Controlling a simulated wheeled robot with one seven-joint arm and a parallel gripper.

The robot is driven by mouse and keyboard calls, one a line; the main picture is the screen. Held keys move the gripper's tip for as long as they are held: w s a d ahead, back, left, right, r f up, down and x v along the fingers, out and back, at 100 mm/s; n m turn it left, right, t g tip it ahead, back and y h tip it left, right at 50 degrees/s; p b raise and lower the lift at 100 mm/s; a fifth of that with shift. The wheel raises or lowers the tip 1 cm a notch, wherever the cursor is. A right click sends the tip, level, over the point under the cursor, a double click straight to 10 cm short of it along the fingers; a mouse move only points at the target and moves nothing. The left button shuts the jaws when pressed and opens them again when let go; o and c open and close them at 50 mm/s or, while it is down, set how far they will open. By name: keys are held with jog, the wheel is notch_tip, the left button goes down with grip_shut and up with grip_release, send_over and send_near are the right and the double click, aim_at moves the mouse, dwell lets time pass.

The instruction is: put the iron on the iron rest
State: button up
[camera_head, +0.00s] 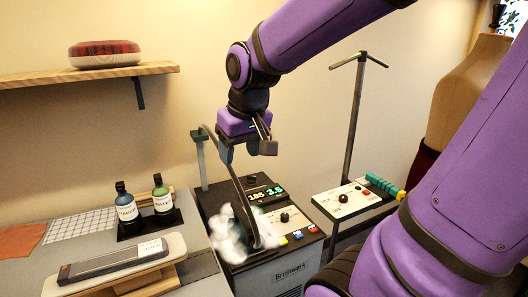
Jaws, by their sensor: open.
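My gripper (247,152) is open and empty, pointing down above the steam station (284,270). A dark, slim, upright shape (243,205), which looks like the iron, stands tilted on the station below my gripper. White steam (228,238) surrounds its lower part, so its outline and what it stands on are unclear. My fingers look apart from it. A flat dark grey slab with a pale label (112,262) lies on a cream padded board at the lower left. I cannot tell whether this slab is the iron rest.
Two bottles (126,207) (162,196) stand in a black holder left of the station. A thin post (199,160) rises at the station's back left. A second control panel (350,202) and a tall T-stand (353,120) are at right. A shelf (90,74) hangs upper left.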

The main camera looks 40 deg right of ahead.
jog(key=s+a+r+n+t, duration=0.1)
jog(key=s+a+r, duration=0.1)
jog(key=s, duration=0.8)
jog(key=shift+s+a+r+t, duration=0.2)
jog(key=shift+a+r+t, duration=0.2)
jog(key=shift+r, duration=0.5)
dwell(1.2)
